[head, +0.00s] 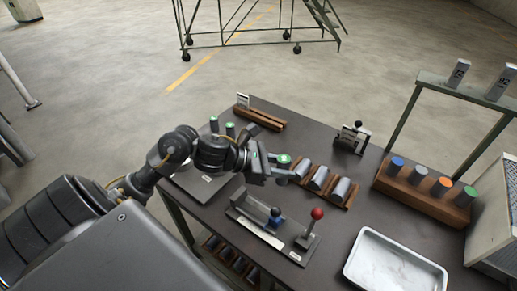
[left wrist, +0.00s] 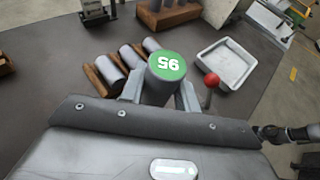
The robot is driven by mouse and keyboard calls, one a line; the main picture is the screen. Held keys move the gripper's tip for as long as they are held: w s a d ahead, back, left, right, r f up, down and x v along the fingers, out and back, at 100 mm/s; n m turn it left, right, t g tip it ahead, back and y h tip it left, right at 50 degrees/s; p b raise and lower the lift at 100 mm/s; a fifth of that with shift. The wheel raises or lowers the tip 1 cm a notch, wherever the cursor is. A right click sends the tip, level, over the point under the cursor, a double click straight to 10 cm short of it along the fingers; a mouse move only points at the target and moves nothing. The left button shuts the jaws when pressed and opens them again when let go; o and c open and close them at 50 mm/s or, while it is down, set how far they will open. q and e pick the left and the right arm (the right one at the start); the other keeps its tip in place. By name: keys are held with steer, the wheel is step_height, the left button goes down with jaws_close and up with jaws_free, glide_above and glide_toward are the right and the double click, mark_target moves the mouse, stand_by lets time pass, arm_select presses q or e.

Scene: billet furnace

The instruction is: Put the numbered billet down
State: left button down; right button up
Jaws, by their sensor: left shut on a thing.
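My left gripper (head: 277,171) is shut on a dark grey cylindrical billet with a green top (head: 284,159). The left wrist view shows the billet's green top (left wrist: 167,66) with a white two-digit number, upside down there, between the two fingers of the left gripper (left wrist: 160,97). The billet stands about upright over the table (head: 228,264), just left of a wooden rack (head: 334,197) with three grey billets lying in it. Its lower end is hidden, so I cannot tell whether it touches anything. A dark arm end at the wrist view's right edge seems to be my right gripper (left wrist: 268,132); its fingers are unclear.
A metal tray (head: 394,264) lies at the front right. A red-knobbed lever (head: 317,214) and a blue part stand on a fixture in front of the gripper. A wooden block (head: 421,193) holds several colour-topped billets. Two green-topped billets (head: 230,129) stand behind the arm.

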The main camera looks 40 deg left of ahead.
arm_select(q)
steer(key=w+a+r+n+t+y, duration=0.2)
steer(key=a+r+n+t+y, duration=0.15)
steer(key=a+n+y, duration=0.8)
steer(key=shift+w+a+f+m+t+h, duration=0.1)
steer(key=shift+w+a+f+m+h, duration=0.25)
steer(key=shift+w+a+f, duration=1.45)
steer(key=shift+w+a+f+m+t+h, duration=0.15)
steer(key=shift+w+a+f+m, duration=0.25)
steer(key=shift+w+a+f, duration=1.4)
steer(key=shift+w+a+f+m+h, duration=0.4)
steer(key=shift+w+a+f, duration=1.05)
steer(key=shift+w, duration=0.65)
step_height(320, 180, down, 4)
steer(key=shift+w+d+r+p, duration=0.1)
steer(key=shift+r+p, duration=0.1)
steer(key=shift+p, duration=0.45)
